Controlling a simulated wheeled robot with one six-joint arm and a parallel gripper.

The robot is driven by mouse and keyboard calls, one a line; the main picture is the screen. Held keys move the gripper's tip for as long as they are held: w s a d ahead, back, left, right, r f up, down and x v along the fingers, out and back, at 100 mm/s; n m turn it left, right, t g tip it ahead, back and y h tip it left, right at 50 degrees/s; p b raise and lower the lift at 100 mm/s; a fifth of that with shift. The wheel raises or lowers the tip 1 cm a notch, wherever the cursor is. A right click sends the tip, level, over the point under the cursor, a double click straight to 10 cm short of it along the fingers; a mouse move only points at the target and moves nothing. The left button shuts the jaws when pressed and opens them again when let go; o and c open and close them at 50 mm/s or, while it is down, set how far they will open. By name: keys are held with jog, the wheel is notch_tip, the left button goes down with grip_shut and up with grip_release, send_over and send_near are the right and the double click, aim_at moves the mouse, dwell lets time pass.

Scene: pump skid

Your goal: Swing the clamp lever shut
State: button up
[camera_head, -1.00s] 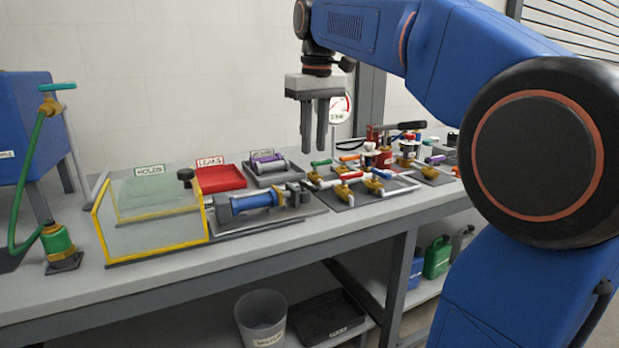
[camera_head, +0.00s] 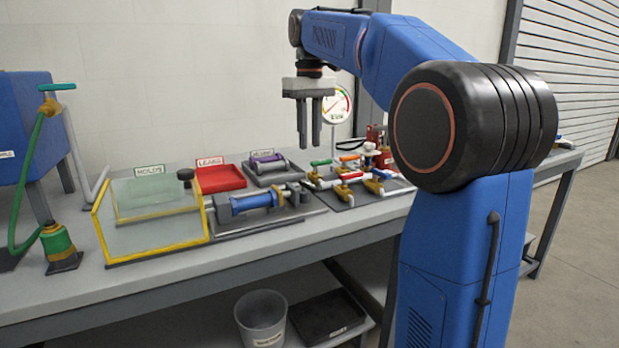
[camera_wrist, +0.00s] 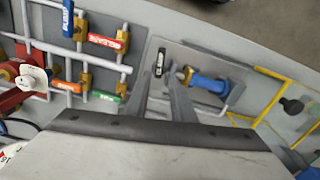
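The clamp fixture holds a blue cylinder (camera_head: 250,203) lying on its side on a grey plate on the bench, with a brass-coloured collar at its right end. The blue cylinder also shows in the wrist view (camera_wrist: 208,84). A short black handle (camera_wrist: 160,62), which looks like the clamp lever, stands out at the collar end of the fixture in the wrist view. In the head view I cannot pick out the lever clearly. My gripper (camera_head: 309,145) points down above the bench, to the right of and higher than the fixture. Its two fingers are apart and empty.
A clear guard with a yellow frame (camera_head: 158,251) stands left of the fixture. A red tray (camera_head: 220,181) and a grey tray (camera_head: 262,180) lie behind it. Pipework with coloured valve handles (camera_head: 350,177) is on the right. A round gauge (camera_head: 337,104) stands behind.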

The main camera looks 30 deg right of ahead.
aim_at(309, 184)
notch_tip(309, 184, down, 11)
jog(key=shift+f, duration=0.15)
dwell(0.4)
